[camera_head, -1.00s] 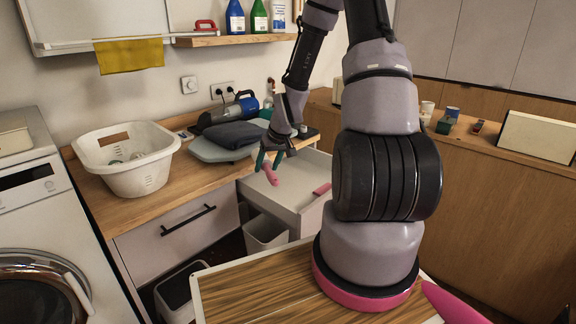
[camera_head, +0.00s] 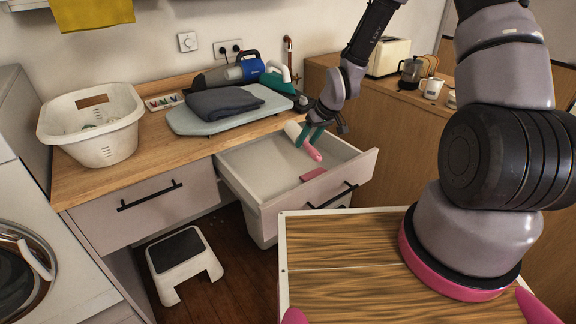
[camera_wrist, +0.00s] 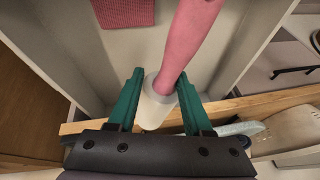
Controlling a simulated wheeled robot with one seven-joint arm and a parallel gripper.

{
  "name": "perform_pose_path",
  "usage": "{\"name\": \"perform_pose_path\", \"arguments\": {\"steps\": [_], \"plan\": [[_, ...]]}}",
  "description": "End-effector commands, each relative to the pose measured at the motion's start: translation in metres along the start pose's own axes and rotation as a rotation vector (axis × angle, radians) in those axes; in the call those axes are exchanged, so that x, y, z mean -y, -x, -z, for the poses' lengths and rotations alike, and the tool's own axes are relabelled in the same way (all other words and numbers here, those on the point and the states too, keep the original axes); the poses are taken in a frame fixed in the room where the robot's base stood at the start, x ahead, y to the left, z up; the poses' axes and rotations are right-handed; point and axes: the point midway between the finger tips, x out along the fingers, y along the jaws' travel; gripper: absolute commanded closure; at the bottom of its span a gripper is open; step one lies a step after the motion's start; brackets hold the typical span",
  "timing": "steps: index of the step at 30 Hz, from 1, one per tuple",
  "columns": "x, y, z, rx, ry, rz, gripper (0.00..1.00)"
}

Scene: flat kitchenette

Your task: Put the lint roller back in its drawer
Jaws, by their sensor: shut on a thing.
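The lint roller has a pink handle (camera_head: 313,152) and a white roll (camera_head: 292,130). My gripper (camera_head: 308,133) is shut on it, with teal fingers on either side of the white roll (camera_wrist: 154,108) in the wrist view. The pink handle (camera_wrist: 190,38) points away from the gripper. The drawer (camera_head: 262,165) under the counter is pulled open. The gripper and roller are above its inside, towards the back right, with the handle tilted down. I cannot tell whether the handle touches the drawer floor.
A small pink item (camera_head: 313,174) lies in the drawer near its front; it shows textured in the wrist view (camera_wrist: 123,12). The rest of the drawer floor looks clear. A laundry basket (camera_head: 110,148) and ironing board (camera_head: 195,123) stand on the counter. A step stool (camera_head: 183,262) stands below.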

Motion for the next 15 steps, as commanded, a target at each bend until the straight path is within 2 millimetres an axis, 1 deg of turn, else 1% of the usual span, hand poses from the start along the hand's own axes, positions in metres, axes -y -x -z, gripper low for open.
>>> {"name": "perform_pose_path", "arguments": {"steps": [1, 3, 6, 9, 11, 15], "plan": [[0.025, -0.014, 0.001, 0.012, 0.052, 0.030, 1.00], [0.052, -0.028, 0.001, 0.023, 0.108, 0.060, 1.00], [0.079, -0.041, -0.001, 0.033, 0.165, 0.090, 1.00], [0.093, -0.049, -0.003, 0.040, 0.199, 0.104, 1.00], [0.098, -0.051, -0.004, 0.040, 0.220, 0.099, 1.00], [0.096, -0.060, -0.008, 0.041, 0.238, 0.089, 1.00]]}}
